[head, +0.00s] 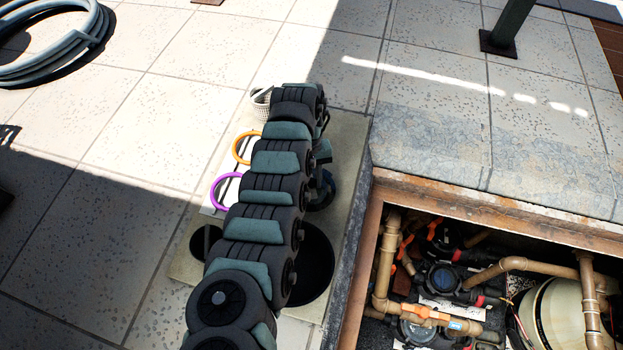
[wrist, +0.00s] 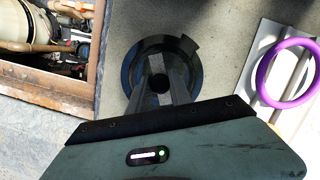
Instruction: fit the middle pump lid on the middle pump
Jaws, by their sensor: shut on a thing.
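A dark, round, see-through lid (wrist: 186,50) with a tab on its rim lies flat on the mat in the wrist view. I take it as the middle pump lid. My gripper (wrist: 160,85) is shut on the raised part at its centre. In the head view the lid's bluish rim (head: 329,190) shows partly behind my arm, and the fingertips are mostly hidden. The pit at lower right holds a row of dark pumps; the middle pump (head: 443,278) sits among pipes and valves. Whether its top is open is too small to tell.
On the mat (head: 350,140) lie a purple ring (head: 226,191), an orange ring (head: 243,147), a white basket (head: 262,102) and black discs (head: 312,262). The pit's rusty frame (head: 480,208) stands between mat and pumps. Tan pipes (head: 520,264) cross the pit. A hose coil (head: 60,45) lies upper left.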

